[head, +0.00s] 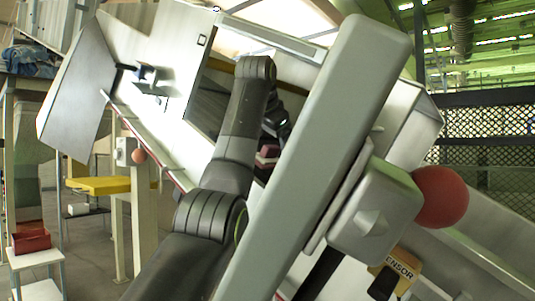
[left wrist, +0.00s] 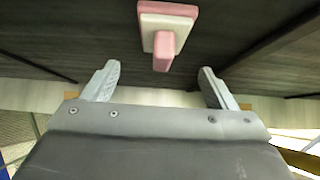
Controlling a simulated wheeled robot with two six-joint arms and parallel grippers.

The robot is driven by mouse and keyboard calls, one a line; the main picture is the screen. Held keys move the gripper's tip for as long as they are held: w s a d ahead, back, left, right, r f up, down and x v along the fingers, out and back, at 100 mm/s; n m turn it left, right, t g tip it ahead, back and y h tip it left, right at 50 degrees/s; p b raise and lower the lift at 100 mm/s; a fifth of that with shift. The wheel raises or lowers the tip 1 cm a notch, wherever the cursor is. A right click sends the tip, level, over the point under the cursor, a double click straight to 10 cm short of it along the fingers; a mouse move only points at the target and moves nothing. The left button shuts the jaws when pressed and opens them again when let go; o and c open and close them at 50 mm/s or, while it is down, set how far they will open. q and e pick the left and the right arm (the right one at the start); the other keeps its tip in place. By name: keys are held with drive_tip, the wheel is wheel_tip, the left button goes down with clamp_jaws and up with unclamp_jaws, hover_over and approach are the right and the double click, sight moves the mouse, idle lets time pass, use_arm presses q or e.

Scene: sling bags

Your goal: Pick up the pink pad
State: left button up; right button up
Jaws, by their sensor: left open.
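The pink pad (left wrist: 178,10) shows in the left wrist view at the top centre, on a dark surface. It has a pink base, a whitish layer and a pink block standing out toward my gripper. My left gripper (left wrist: 160,72) is open and empty, its two fingers apart on either side of and short of the pink block. In the head view the pad (head: 268,153) is a small pink patch, partly hidden behind my left arm and a large grey bar. The left fingers are mostly hidden there. My right gripper does not show.
In the head view a large grey bar (head: 335,120) crosses the foreground, with a red ball knob (head: 440,197) beside it. A yellow shelf (head: 100,186) and a small white table (head: 36,258) with a red box (head: 31,241) stand at the left.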

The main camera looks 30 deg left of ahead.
sight(271, 146)
use_arm(q)
drive_tip(key=shift+w+a+f, duration=0.2)
drive_tip(key=shift+w+f, duration=0.15)
drive_tip(key=shift+w, duration=0.1)
drive_tip(key=shift+p, duration=0.3)
drive_tip(key=shift+w+a+f+p, duration=0.1)
drive_tip(key=shift+w+f+p, duration=0.05)
drive_tip(key=shift+p, duration=0.15)
drive_tip(key=p+x, duration=0.1)
drive_tip(key=x, duration=0.1)
drive_tip(key=p+x, duration=0.1)
drive_tip(key=x, duration=0.1)
drive_tip(key=shift+w+a+f, duration=0.1)
drive_tip(key=shift+a+f, duration=0.15)
drive_tip(key=shift+a, duration=0.05)
drive_tip(key=shift+d, duration=0.2)
drive_tip(key=shift+c, duration=0.8)
drive_tip(key=c, duration=0.9)
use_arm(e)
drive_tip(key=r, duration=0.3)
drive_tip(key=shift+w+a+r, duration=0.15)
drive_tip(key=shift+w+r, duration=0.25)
